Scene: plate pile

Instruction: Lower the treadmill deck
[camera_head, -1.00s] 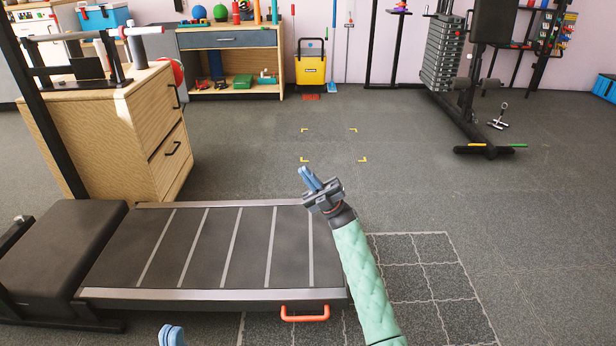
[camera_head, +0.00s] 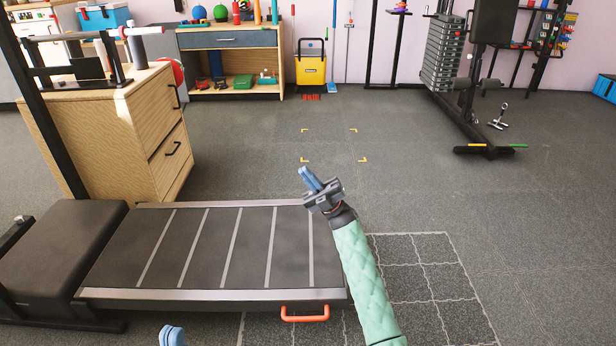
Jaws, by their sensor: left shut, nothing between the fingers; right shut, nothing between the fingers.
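The treadmill deck (camera_head: 190,250) lies low and about level over the floor, with a dark belt, pale cross stripes and silver side rails. An orange handle (camera_head: 305,318) sticks out from its near side rail, close to the right end. My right gripper (camera_head: 309,177) is shut and empty, above the deck's far right corner. My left gripper (camera_head: 171,336) shows only as blue fingertips at the bottom edge, shut and empty, left of the orange handle and apart from it. The rest of the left arm is out of view.
The treadmill's black motor housing (camera_head: 60,250) is at the left. A wooden drawer cabinet (camera_head: 150,130) stands behind the deck. A tiled mat (camera_head: 425,275) lies right of it. Yellow corner marks (camera_head: 362,160) lie on open floor. A weight machine (camera_head: 470,110) stands at the back right.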

